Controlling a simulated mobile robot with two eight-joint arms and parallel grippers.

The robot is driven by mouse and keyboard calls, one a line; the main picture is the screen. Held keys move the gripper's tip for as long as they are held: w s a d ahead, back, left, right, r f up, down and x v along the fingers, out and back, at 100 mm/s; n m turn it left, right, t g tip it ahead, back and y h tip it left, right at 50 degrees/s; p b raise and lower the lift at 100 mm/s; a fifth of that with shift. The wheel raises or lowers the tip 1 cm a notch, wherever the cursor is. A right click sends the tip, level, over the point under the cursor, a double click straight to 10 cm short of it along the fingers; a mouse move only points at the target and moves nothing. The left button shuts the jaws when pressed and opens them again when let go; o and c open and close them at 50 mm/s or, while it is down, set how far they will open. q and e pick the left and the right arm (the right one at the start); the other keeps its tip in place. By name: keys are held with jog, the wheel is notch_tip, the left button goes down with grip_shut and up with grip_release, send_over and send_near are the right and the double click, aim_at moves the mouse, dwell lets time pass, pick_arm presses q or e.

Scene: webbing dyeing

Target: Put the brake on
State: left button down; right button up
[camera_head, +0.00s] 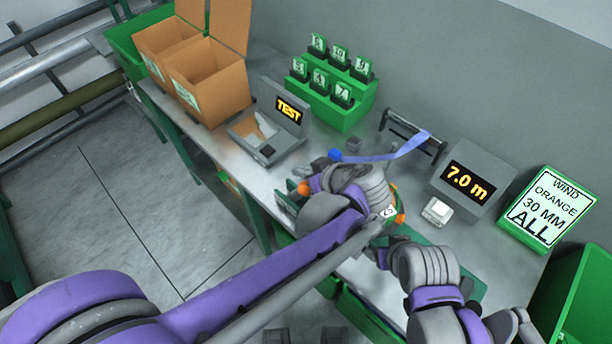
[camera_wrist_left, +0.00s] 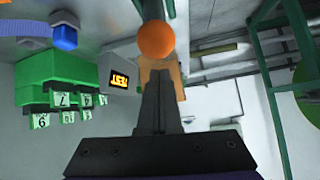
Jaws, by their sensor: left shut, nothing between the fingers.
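An orange ball knob (camera_wrist_left: 156,40) shows in the left wrist view, with a dark bar beyond it. My left gripper (camera_wrist_left: 157,75) is shut and empty, its fingertips right by the knob; I cannot tell whether they touch. In the head view, one orange knob (camera_head: 304,187) shows left of my left wrist and another orange knob (camera_head: 399,218) to its right. My left arm hides most of the device between them and the left fingertips. My right gripper (camera_head: 380,257) is at the bench's front side, with its fingers too small and covered to read.
Purple webbing (camera_head: 390,154) runs over the bench near a blue block (camera_head: 335,155). A TEST unit (camera_head: 272,126), green numbered racks (camera_head: 340,112) and cardboard boxes (camera_head: 208,84) stand to the left. A 7.0 m display (camera_head: 467,182) and a WIND ORANGE sign (camera_head: 547,210) stand right.

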pick_arm(q)
jog(key=r+v, duration=0.1)
jog(key=v, duration=0.8)
jog(key=shift+w+r, duration=0.15)
jog(key=shift+w, duration=0.1)
pick_arm(e)
jog(key=shift+w+r, duration=0.1)
jog(key=shift+r, duration=0.45)
pick_arm(q)
jog(key=s+a+f+m+g+h, duration=0.1)
jog(key=s+a+f+m+h, duration=0.2)
jog(key=a, duration=0.8)
jog(key=s+a+f+m+g+h+p, duration=0.1)
jog(key=s+a+f+m+h, duration=0.2)
jog(key=s+a+f, duration=0.4)
jog(key=s+a, duration=0.2)
jog(key=a, duration=0.2)
jog(key=shift+m+h, duration=0.3)
pick_arm(e)
jog(key=shift+w+r, duration=0.2)
jog(key=shift+r, duration=0.35)
